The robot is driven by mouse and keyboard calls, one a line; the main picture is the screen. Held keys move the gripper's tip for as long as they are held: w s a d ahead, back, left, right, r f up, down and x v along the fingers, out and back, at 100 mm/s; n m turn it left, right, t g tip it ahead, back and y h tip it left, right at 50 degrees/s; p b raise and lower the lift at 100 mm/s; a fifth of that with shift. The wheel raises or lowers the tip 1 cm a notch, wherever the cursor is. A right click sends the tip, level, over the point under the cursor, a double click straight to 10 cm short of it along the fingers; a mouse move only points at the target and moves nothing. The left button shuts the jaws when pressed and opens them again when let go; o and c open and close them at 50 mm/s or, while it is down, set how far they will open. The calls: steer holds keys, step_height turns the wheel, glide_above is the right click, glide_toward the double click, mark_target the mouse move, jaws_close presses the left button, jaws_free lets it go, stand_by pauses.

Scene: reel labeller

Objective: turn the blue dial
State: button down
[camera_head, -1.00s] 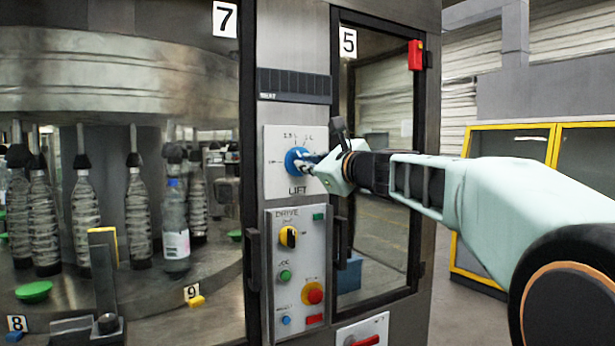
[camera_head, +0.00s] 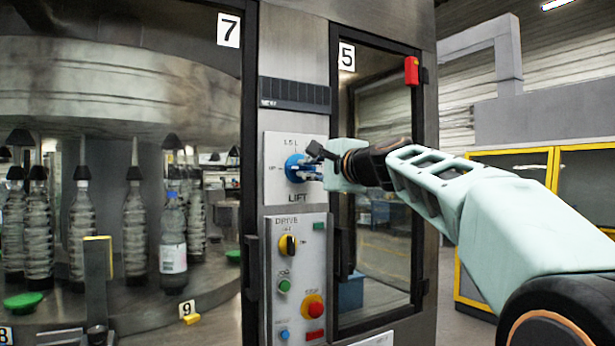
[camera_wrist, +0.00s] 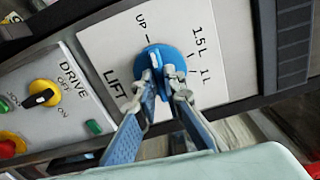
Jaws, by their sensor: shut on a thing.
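The blue dial (camera_head: 295,168) sits on the white LIFT plate (camera_head: 277,190) of the machine's column. In the wrist view the dial (camera_wrist: 174,60) is large, with UP, 1.5 L and 1 L printed around it. My gripper (camera_head: 311,169) reaches it from the right. In the wrist view its two fingers (camera_wrist: 163,91) are shut on the dial's raised grip, one on each side. The fingertips hide part of the grip, so its exact pointing is hard to read.
Below is the DRIVE panel (camera_head: 292,262) with a yellow-black switch (camera_head: 288,245), a green button (camera_head: 284,286) and a red stop button (camera_head: 313,307). A glass door (camera_head: 385,190) stands right of the plate. Bottles stand behind glass at left.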

steer(key=shift+n, duration=0.6)
steer(key=c, duration=2)
jaws_free()
steer(key=shift+v, duration=3.75)
